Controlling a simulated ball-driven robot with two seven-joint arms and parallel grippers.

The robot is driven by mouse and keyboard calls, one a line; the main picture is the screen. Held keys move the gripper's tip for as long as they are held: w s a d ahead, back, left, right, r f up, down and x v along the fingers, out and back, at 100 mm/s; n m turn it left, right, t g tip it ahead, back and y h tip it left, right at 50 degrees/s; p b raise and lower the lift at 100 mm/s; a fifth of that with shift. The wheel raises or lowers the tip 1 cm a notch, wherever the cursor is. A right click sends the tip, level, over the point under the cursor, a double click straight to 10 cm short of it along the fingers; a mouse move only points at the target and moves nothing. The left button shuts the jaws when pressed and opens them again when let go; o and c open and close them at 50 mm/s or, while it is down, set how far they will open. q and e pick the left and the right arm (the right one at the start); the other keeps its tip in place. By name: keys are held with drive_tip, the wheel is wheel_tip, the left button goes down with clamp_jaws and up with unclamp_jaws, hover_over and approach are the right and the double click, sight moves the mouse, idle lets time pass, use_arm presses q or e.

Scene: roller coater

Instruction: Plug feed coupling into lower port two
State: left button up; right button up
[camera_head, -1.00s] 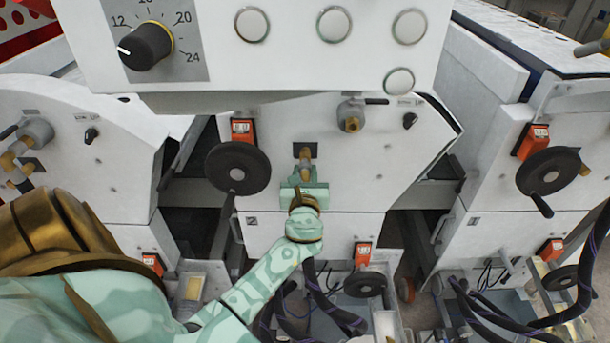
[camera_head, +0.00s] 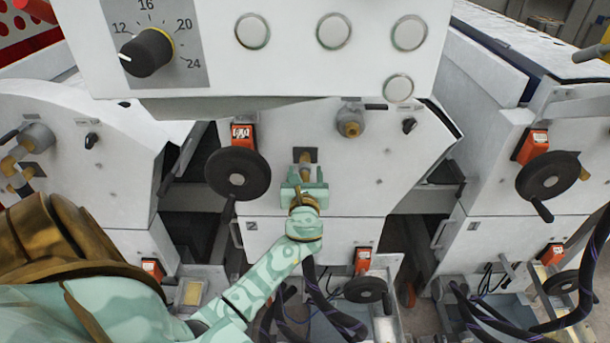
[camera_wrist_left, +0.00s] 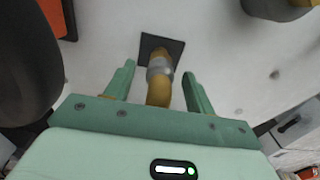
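The feed coupling (camera_head: 305,158) is a brass elbow with a grey collar. It sits at a dark square port plate (camera_head: 313,151) on the front of the middle white machine, which is marked 2. In the left wrist view the coupling (camera_wrist_left: 158,84) meets the plate (camera_wrist_left: 172,45); how deep it sits cannot be told. My left gripper (camera_head: 304,180), pale green, is just below the plate. In the wrist view its fingers (camera_wrist_left: 158,74) stand on both sides of the coupling, with visible gaps, so it is open around it. My right gripper is not in view.
A black handwheel (camera_head: 238,173) is close left of my left gripper. A grey fitting with a brass end (camera_head: 349,122) sits above right. A control panel (camera_head: 290,75) overhangs the top. Dark hoses (camera_head: 325,300) hang below. More machines stand left and right (camera_head: 510,190).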

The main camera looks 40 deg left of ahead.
use_arm(q)
drive_tip(key=b+v, duration=0.1)
drive_tip(key=v, duration=1.5)
drive_tip(key=shift+b, duration=0.35)
drive_tip(key=shift+s+d, duration=0.1)
drive_tip(key=shift+s, duration=0.05)
